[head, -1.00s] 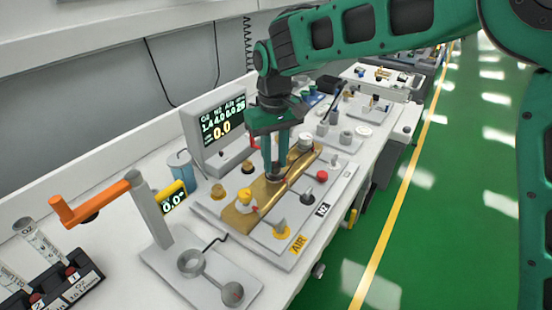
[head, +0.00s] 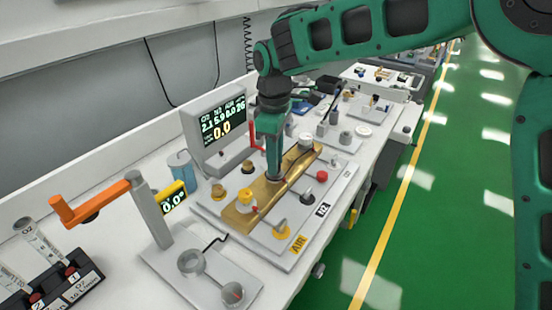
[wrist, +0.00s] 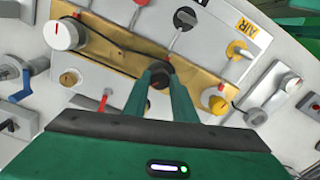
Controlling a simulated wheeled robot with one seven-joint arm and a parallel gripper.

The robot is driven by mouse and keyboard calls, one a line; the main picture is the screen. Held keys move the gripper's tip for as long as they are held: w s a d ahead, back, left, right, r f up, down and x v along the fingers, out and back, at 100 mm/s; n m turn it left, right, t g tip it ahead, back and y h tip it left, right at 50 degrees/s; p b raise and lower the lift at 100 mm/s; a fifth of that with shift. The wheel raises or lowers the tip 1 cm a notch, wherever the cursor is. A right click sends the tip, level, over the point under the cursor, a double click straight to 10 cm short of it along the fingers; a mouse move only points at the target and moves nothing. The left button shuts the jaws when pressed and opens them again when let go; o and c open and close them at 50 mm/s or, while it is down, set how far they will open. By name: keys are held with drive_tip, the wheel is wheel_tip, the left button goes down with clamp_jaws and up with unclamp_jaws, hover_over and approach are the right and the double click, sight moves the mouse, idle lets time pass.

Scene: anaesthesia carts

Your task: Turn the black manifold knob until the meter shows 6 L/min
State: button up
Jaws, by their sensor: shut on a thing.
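The black manifold knob (wrist: 159,80) sits on the brass manifold block (wrist: 110,55) in the wrist view, between my two fingertips. My gripper (wrist: 160,73) is shut on it from above. In the head view, my gripper (head: 272,177) points down at the middle of the brass block (head: 238,216), and the fingers hide the knob. The meter (head: 222,128) stands behind the block, facing me.
A white knob (head: 306,140) and a yellow knob (head: 245,201) stand at the block's two ends. A red knob (head: 322,175) and a yellow AIR valve (head: 281,229) lie in front. An orange-armed post (head: 148,207) stands at left. The green floor at right is clear.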

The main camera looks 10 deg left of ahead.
drive_tip(key=shift+w+d+r+n, duration=0.1)
drive_tip(key=shift+w+r+n, duration=0.05)
drive_tip(key=shift+w+n, duration=0.15)
drive_tip(key=o, duration=1)
drive_tip(key=shift+o, duration=0.2)
drive_tip(key=shift+s, duration=0.1)
wheel_tip(320, 180, up, 11)
drive_tip(key=shift+f, duration=0.2)
